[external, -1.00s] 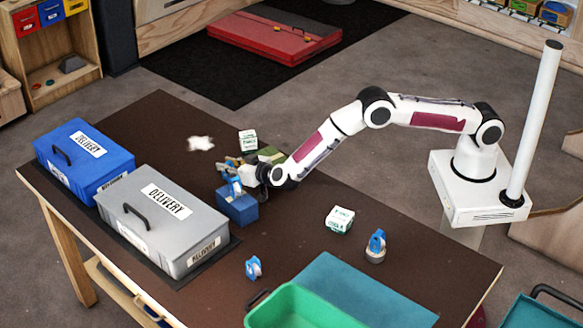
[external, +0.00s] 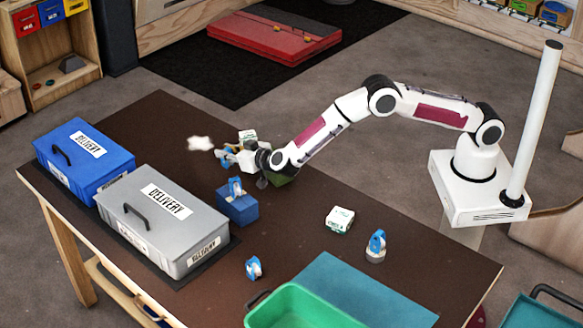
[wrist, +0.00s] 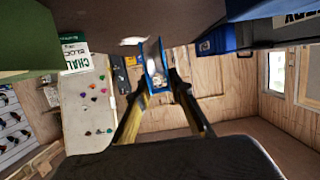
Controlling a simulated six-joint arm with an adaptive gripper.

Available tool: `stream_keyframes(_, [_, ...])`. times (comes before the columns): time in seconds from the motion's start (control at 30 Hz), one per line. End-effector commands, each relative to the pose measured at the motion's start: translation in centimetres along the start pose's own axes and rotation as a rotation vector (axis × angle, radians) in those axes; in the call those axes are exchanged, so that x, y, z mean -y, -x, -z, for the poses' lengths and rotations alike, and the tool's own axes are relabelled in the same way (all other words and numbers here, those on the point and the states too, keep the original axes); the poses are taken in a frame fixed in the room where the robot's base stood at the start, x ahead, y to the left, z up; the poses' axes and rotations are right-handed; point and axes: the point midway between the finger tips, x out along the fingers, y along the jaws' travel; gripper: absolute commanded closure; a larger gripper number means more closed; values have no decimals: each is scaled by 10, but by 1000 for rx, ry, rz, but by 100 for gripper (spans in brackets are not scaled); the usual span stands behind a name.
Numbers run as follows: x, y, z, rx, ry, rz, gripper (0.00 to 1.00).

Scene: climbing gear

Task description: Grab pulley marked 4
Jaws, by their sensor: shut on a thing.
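My gripper (external: 226,155) is at the back middle of the table, above its surface. In the wrist view its fingers (wrist: 158,85) are shut on a blue pulley (wrist: 155,66); the same blue shows at the fingertips in the external view. Its number cannot be read. Another blue pulley (external: 235,187) sits on a blue block (external: 239,208) just in front of my gripper. A third (external: 253,268) lies near the front, and one more (external: 376,245) stands on a round grey base at the right. I cannot read their markings.
A blue delivery box (external: 112,160) and a grey one (external: 192,238) stand at the left. A white chalk box (external: 340,219) is mid-table; another (wrist: 75,57) is near my gripper. A green bin (external: 290,300) and teal mat (external: 385,290) are in front. The table centre is fairly clear.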

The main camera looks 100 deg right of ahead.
Motion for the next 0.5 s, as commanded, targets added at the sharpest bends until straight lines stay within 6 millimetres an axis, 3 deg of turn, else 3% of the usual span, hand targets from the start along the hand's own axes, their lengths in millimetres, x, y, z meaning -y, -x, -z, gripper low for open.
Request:
stream_keyframes(0.23, [0, 10, 32, -2, -2, 0, 100])
stream_keyframes(0.5, [0, 13, 43, -1, 0, -1, 100])
